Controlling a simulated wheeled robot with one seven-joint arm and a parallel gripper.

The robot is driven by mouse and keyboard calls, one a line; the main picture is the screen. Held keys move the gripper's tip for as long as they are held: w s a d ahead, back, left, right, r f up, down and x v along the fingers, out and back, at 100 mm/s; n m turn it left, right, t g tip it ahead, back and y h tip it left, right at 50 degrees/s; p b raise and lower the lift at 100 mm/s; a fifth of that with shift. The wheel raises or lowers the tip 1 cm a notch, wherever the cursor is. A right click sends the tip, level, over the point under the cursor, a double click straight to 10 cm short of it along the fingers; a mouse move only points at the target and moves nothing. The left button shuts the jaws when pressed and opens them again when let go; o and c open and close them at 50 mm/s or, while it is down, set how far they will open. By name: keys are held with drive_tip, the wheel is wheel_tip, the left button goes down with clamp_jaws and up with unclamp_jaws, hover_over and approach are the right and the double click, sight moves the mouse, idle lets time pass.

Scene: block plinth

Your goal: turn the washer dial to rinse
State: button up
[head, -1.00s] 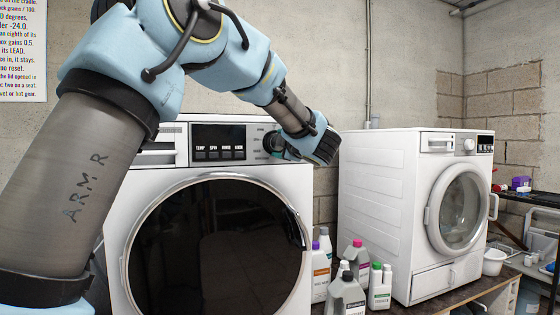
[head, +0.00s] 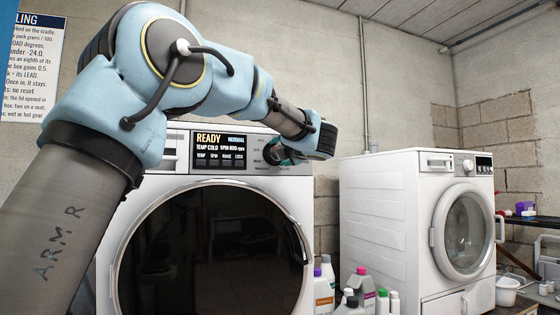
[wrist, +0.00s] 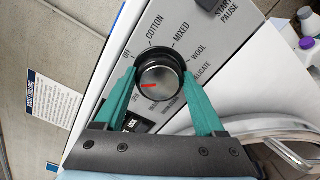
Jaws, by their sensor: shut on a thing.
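The washer dial (wrist: 160,68) is a round dark knob with a silver face on the front panel of the left washer (head: 130,210). In the wrist view its red mark points left and slightly down, between OFF and SPIN, nearer SPIN. COTTON, MIXED, WOOL and DELICATE run around the top and right; the labels below are small and partly hidden, and I cannot clearly read rinse. My gripper (wrist: 160,76) has its teal fingers on both sides of the dial, shut on it. In the head view my gripper (head: 280,156) hides most of the dial.
The washer's lit display (head: 220,147) reads READY. A START/PAUSE button (wrist: 222,8) lies beyond the dial. A second white washer (head: 385,210) stands to the right, with several detergent bottles (head: 360,285) between them. A poster (head: 30,75) hangs at the left.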

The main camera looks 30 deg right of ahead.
idle(0.4)
drive_tip(key=o, duration=1.3)
drive_tip(key=shift+o, duration=0.2)
drive_tip(key=shift+s, duration=0.1)
drive_tip(key=s+a+b, duration=0.1)
drive_tip(key=s, duration=0.9)
drive_tip(key=shift+s+a, duration=0.15)
drive_tip(key=shift+s, duration=0.15)
